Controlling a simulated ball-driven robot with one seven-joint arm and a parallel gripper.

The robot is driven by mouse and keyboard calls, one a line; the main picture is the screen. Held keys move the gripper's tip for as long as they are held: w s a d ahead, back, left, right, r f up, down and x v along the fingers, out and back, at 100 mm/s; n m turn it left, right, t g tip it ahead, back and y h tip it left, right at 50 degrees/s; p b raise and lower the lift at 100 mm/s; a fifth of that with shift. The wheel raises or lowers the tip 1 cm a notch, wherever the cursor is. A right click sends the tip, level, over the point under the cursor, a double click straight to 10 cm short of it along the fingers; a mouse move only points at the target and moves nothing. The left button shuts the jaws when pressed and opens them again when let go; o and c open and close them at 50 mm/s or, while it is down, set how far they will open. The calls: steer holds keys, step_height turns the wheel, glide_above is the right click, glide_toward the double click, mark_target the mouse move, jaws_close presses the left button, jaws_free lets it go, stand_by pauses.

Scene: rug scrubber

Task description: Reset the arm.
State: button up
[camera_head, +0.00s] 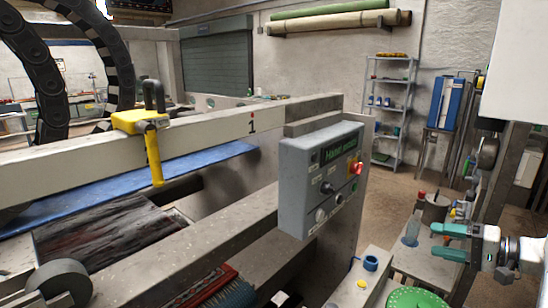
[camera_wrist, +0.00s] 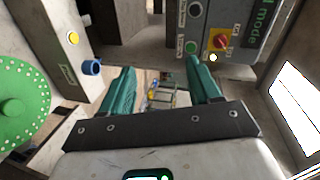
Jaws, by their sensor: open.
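My gripper (camera_head: 433,241) is at the lower right in the head view, with its green fingers pointing left. It stands apart to the right of the grey control box (camera_head: 300,190). In the wrist view, the two green fingers of my gripper (camera_wrist: 161,66) are spread apart with nothing between them. The control box, with a red and yellow switch (camera_wrist: 221,40), shows beyond the right finger. My arm's white wrist links show at the right edge of the head view; the rest of the arm is mostly hidden.
A green round disc (camera_head: 416,299) and a small blue ring-shaped part (camera_head: 370,263) lie below left of my gripper. Open floor (camera_head: 385,205) shows behind the control box.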

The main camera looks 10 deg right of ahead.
steer(key=s+a+f+n+g+h, duration=0.1)
steer(key=s+a+f+g+h, duration=0.1)
steer(key=s+a+f, duration=0.45)
steer(key=s+a+f+n+g+h, duration=0.1)
steer(key=s+a+f+g, duration=0.25)
steer(key=f, duration=0.65)
steer(key=s+a+f+n+g+h, duration=0.1)
steer(key=s+a+f+g+h, duration=0.1)
steer(key=s+a+f, duration=0.5)
steer(key=s+a+f+n+g+h, duration=0.2)
steer(key=s, duration=0.7)
steer(key=s+a+f+n+g+h, duration=0.1)
steer(key=s+a+n+h, duration=0.1)
steer(key=s, duration=0.8)
steer(key=shift+s+a+f+n+g+h, duration=0.25)
steer(key=shift+a+f+n+g+h, duration=0.1)
steer(key=shift+a+n, duration=0.2)
